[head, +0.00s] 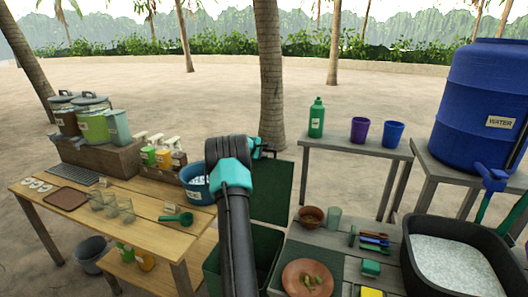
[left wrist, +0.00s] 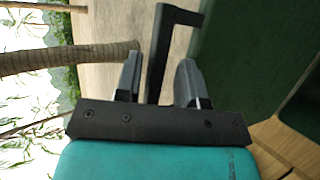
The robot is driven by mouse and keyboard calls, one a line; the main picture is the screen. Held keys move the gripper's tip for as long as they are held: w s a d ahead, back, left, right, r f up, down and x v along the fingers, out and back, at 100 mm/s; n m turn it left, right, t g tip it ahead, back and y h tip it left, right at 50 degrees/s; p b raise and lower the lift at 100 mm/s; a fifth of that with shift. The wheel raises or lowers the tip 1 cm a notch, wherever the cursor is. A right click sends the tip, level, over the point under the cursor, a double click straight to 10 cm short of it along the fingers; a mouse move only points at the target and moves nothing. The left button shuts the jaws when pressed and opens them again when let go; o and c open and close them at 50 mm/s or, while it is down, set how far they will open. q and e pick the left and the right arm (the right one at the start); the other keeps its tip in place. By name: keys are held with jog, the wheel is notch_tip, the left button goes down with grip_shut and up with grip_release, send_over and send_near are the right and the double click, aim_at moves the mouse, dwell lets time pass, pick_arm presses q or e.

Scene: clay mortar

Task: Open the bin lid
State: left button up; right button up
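The bin (head: 212,270) is a dark green box low in the middle of the head view, partly hidden behind my left arm. Its dark green lid (head: 272,195) stands raised at the back of the bin. In the left wrist view the lid (left wrist: 235,60) fills the upper right, with a black bar handle (left wrist: 155,55) on its edge. My left gripper (head: 262,148) is at the top of the lid. In the left wrist view its fingers (left wrist: 158,85) are apart, with the handle between them and gaps visible on both sides. My right gripper is not in view.
A wooden table (head: 145,235) with jars, bottles and a blue tub (head: 200,190) stands left of the bin. A grey table (head: 335,245) with a plate, tools and a black basin (head: 408,250) stands right. A blue water barrel (head: 490,90) is behind it.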

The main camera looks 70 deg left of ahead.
pick_arm(q)
jog(key=shift+s+f, duration=0.1)
jog(key=v, duration=1.7)
jog(key=shift+r, duration=0.25)
jog(key=shift+d, duration=0.1)
